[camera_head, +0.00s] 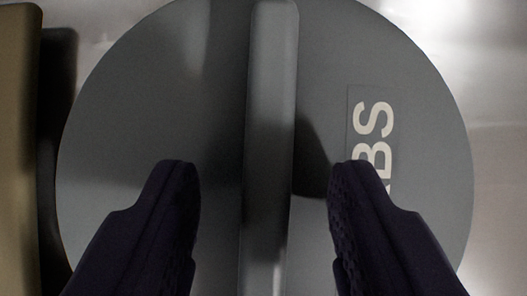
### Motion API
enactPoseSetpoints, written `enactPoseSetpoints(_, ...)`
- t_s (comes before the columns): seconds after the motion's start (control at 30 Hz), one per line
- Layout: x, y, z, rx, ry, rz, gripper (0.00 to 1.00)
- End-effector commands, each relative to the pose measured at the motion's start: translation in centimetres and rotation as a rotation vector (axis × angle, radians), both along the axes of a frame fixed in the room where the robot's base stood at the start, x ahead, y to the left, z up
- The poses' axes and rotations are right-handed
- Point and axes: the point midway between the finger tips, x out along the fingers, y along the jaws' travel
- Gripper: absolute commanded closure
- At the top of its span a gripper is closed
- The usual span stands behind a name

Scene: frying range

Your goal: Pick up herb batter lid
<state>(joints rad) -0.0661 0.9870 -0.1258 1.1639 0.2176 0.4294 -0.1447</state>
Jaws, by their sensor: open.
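The herb batter lid (120,130) is a round dark grey disc that fills most of the view. A raised bar handle (270,130) runs up and down across its middle. A label (374,125) with pale letters, partly hidden by the right finger, lies to the right of the handle. My gripper (264,190) is open and empty, with one dark finger on each side of the bar and a gap on both sides. I cannot tell how far the fingertips are above the lid.
A shiny metal surface (497,150) lies around the lid and shows on the right. A tan upright piece (18,150) stands close along the left edge, with a dark strip between it and the lid.

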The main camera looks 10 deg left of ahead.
Motion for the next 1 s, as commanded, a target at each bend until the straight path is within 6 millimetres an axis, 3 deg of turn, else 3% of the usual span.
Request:
enactPoseSetpoints(0.07,0.0,0.0,0.1,0.000,0.000,0.000,0.51)
enactPoseSetpoints(0.1,0.0,0.0,0.1,0.000,0.000,0.000,0.56)
enactPoseSetpoints(0.3,0.0,0.0,0.1,0.000,0.000,0.000,1.00)
enactPoseSetpoints(0.67,0.0,0.0,0.6,0.000,-0.001,0.000,1.00)
enactPoseSetpoints(1.0,0.0,0.0,7.7,0.000,-0.002,0.000,1.00)
